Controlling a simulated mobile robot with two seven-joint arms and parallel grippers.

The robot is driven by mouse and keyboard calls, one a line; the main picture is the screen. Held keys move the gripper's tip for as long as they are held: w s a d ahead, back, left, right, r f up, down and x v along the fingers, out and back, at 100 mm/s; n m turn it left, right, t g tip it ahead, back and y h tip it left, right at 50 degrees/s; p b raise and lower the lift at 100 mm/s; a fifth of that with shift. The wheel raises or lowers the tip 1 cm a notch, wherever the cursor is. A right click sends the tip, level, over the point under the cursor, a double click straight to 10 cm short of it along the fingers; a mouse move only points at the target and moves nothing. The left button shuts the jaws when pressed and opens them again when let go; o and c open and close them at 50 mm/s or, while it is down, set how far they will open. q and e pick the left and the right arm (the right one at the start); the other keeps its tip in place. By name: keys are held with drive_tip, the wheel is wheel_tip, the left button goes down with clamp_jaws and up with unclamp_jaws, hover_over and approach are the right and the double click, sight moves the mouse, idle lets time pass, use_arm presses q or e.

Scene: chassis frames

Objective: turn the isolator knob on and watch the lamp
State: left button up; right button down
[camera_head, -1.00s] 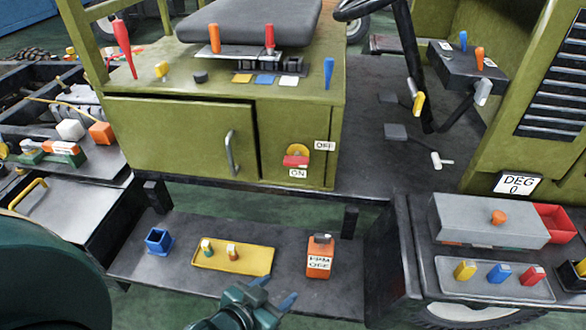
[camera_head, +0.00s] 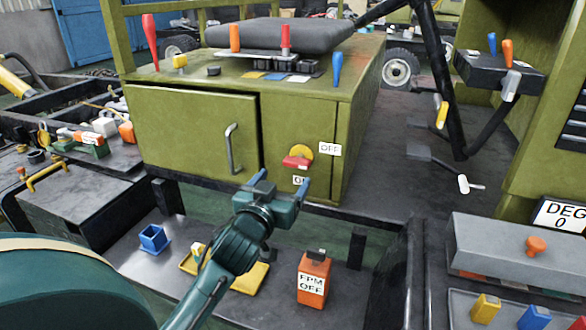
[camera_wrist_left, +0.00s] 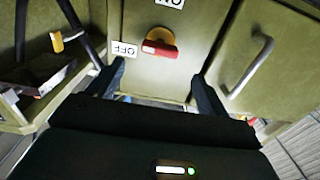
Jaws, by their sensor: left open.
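The isolator knob is a yellow disc with a red handle (camera_head: 297,162) on the green cabinet front. Its handle lies roughly level. The OFF label (camera_head: 330,148) is to its right and the ON label (camera_head: 300,180) below it, partly covered. My left gripper (camera_head: 280,184) is open and empty, just below and in front of the knob. In the left wrist view the knob (camera_wrist_left: 160,48) lies between and beyond the open fingers (camera_wrist_left: 157,76), apart from them. I cannot pick out a lamp. My right gripper is not in view.
The cabinet door handle (camera_head: 233,148) stands out left of the knob. Below is a shelf with a blue holder (camera_head: 153,239), a yellow tray (camera_head: 250,279) and an orange box marked OFF (camera_head: 313,279). A DEG 0 sign (camera_head: 560,215) is at right.

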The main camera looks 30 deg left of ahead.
sight(295, 164)
use_arm(q)
drive_tip(key=x, duration=0.6)
drive_tip(key=shift+w, duration=0.4)
drive_tip(key=c, duration=1)
